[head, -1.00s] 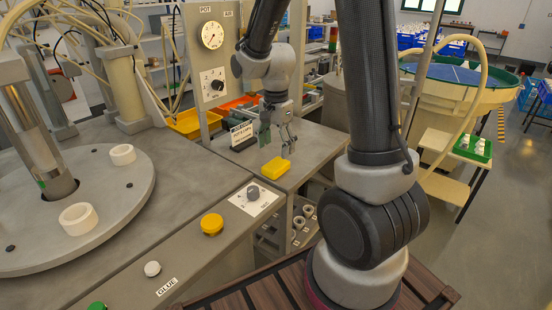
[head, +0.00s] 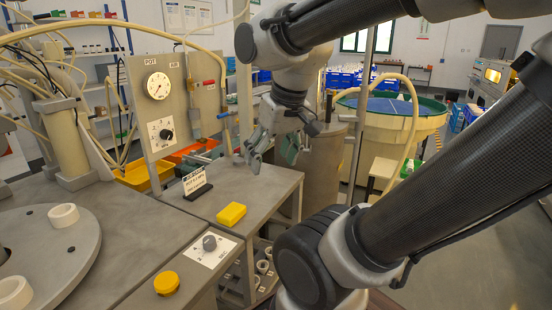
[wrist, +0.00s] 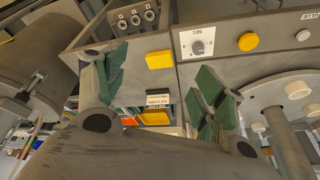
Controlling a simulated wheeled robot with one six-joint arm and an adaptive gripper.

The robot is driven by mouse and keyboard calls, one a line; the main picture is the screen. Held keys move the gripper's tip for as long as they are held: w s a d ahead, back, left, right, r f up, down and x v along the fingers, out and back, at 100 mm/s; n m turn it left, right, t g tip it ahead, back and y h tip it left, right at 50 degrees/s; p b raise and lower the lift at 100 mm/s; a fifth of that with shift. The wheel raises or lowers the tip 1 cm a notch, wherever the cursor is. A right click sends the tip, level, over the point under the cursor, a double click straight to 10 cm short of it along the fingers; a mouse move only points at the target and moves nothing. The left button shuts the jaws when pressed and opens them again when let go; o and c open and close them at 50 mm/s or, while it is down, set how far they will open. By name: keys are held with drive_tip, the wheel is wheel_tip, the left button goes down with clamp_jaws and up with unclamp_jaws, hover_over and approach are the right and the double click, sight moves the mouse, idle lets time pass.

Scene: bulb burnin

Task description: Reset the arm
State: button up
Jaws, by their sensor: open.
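My gripper (head: 272,150) is open and empty in the head view, raised above the right side of the small grey table (head: 265,185). In the wrist view my gripper (wrist: 157,88) shows its green finger pads spread wide apart, with nothing between them that it touches. A yellow block (head: 231,214) lies on the small table, below and to the left of the gripper. The yellow block (wrist: 159,60) also shows in the wrist view. My arm crosses the right side of the head view and hides part of the room.
A small sign (head: 195,183) stands on the table behind the block. A panel with a gauge (head: 157,86) and dial stands behind. A rotary table (head: 80,235) with white rings is at left. A blue-topped round tub (head: 390,105) stands at right.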

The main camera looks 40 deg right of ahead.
drive_tip(key=shift+s+n, duration=0.7)
drive_tip(key=shift+s, duration=0.2)
idle(0.7)
